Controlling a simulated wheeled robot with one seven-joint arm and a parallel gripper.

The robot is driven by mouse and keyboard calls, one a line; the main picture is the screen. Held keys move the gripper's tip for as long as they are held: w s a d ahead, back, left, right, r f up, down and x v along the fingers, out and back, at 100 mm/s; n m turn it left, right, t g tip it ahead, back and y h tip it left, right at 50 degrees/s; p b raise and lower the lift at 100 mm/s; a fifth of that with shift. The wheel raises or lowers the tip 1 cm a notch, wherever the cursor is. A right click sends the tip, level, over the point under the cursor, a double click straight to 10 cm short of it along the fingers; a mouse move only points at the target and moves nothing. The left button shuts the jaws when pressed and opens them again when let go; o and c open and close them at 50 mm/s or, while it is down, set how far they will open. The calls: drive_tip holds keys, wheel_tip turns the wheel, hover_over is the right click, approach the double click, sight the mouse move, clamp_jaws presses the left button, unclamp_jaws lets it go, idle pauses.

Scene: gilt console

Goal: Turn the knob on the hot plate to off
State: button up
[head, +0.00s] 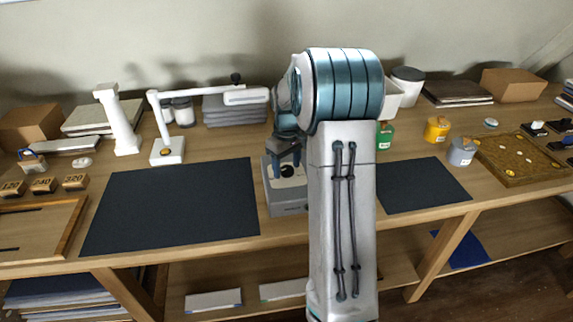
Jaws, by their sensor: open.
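The hot plate (289,208) is a grey box standing near the front edge of the table, in the middle of the head view. Its right side is hidden behind my arm. No knob can be made out on the part that shows. My gripper (284,167) points down over the back part of the hot plate. Its dark fingers are apart with nothing seen between them. I cannot tell whether they touch the hot plate.
A dark mat (175,205) lies left of the hot plate, and another dark mat (425,186) lies right of my arm. A white jointed lamp (167,150) reaches across behind. Green, yellow and grey jars (461,152) stand at the right. The lower shelf (392,262) holds pale boxes.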

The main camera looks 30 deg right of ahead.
sight(285, 170)
wheel_tip(285, 170, up, 14)
idle(0.5)
drive_tip(key=shift+f, duration=0.1)
drive_tip(key=s+a+r+m+t, duration=0.1)
drive_tip(key=s+a, duration=0.9)
drive_tip(key=s, duration=0.1)
drive_tip(key=s+a+f+m+t, duration=0.1)
drive_tip(key=s+a+f, duration=0.1)
drive_tip(key=s, duration=0.5)
drive_tip(key=s+a+f+m, duration=0.1)
drive_tip(key=s+a+f, duration=0.2)
drive_tip(key=s, duration=0.4)
drive_tip(key=shift+s+a+f+t, duration=0.3)
drive_tip(key=shift+a+f+t, duration=0.1)
drive_tip(key=shift+a, duration=0.1)
